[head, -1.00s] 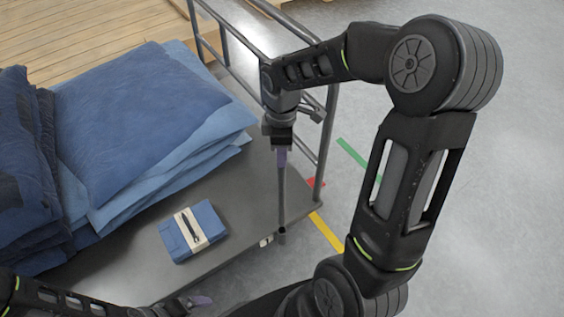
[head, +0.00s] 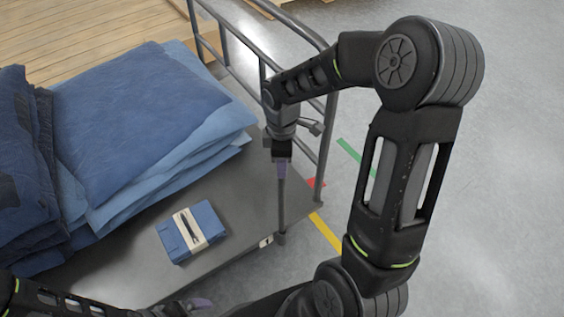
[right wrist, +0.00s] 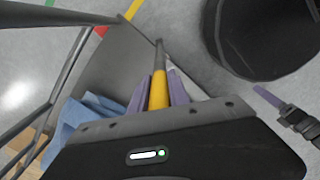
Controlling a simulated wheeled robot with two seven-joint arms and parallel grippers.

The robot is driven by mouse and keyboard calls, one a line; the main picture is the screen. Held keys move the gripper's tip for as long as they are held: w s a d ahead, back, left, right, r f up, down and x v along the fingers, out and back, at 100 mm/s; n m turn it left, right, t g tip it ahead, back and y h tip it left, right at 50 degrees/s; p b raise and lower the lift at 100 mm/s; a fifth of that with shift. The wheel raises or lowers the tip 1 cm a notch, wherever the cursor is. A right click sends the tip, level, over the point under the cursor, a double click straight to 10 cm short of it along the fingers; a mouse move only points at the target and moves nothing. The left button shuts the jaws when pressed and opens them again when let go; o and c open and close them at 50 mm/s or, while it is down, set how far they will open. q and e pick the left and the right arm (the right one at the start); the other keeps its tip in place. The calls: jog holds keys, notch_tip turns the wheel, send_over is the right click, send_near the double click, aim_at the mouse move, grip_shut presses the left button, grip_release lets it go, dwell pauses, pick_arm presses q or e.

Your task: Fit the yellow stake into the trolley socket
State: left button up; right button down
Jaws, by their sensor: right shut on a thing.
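My right gripper (head: 282,168) is shut on the stake, above the near right corner of the trolley deck. In the right wrist view its purple fingers clasp the stake's yellow part (right wrist: 158,92), with a grey length beyond them. In the head view the stake (head: 282,205) hangs about upright and looks grey. Its low end meets a small dark fitting (head: 281,239) at the deck's corner, seemingly the socket. I cannot tell whether the tip is inside it or just over it. My left gripper (head: 202,303) is low at the bottom edge, mostly hidden.
The trolley's grey deck (head: 130,270) carries stacked blue denim (head: 140,95) and a folded blue packet with a pale band (head: 192,232). A tubular rail (head: 327,140) rises close behind my right gripper. Yellow, red and green marks lie on the open floor at right.

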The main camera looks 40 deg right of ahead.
jog(key=c, duration=1.3)
grip_release()
jog(key=shift+o, duration=0.2)
jog(key=shift+r, duration=0.1)
notch_tip(320, 180, up, 13)
jog(key=p, duration=0.3)
